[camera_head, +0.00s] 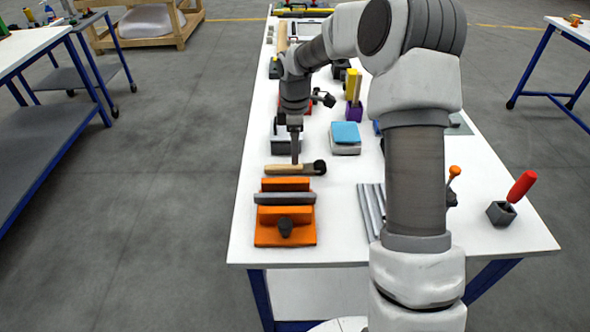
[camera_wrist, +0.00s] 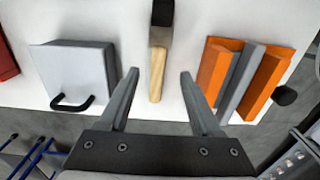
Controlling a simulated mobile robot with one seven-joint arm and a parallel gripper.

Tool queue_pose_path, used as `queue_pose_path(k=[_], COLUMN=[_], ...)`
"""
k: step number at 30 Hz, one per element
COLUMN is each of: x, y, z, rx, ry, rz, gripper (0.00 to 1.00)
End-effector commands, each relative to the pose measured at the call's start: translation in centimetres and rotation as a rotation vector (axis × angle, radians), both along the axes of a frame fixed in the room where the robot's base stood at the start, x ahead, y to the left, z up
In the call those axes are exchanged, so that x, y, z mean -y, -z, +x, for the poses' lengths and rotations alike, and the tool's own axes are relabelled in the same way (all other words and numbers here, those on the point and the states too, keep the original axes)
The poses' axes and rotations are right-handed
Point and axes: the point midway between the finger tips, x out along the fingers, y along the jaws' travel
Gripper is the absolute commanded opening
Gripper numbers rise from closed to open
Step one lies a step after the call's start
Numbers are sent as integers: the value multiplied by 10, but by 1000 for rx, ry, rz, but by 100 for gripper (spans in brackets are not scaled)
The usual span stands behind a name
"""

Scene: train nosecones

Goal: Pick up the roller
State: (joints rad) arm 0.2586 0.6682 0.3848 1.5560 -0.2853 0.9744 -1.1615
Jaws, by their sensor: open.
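A tool with a pale wooden handle and a dark head, which looks like the roller (camera_head: 288,169), lies across the white table near its left edge. In the wrist view the roller (camera_wrist: 157,75) runs up the picture, its handle end near and its dark head at the top. My gripper (camera_head: 295,158) points down over the wooden handle. In the wrist view my gripper (camera_wrist: 159,72) is open, with one finger on each side of the handle and visible gaps to both. The exact height of the fingertips above the handle is hard to tell.
An orange block fixture (camera_head: 285,235) with a grey bar stands just nearer than the roller. A light box with a black handle (camera_wrist: 75,72) stands on its other side. A blue-topped block (camera_head: 345,135) and grey bars (camera_head: 371,208) lie to the right.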

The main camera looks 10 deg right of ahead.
Motion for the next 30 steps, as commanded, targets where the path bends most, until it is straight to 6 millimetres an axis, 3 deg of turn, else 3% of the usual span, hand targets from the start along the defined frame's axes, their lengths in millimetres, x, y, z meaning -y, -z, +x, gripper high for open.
queue_pose_path(k=[8,17,24,30], x=[-2,-6,-5,-5], y=[17,58,61,60], z=[1,4,4,4], rx=[-1,-1,1,1], ry=[0,0,0,0], rz=[1,1,1,1], gripper=[65,65,65,31])
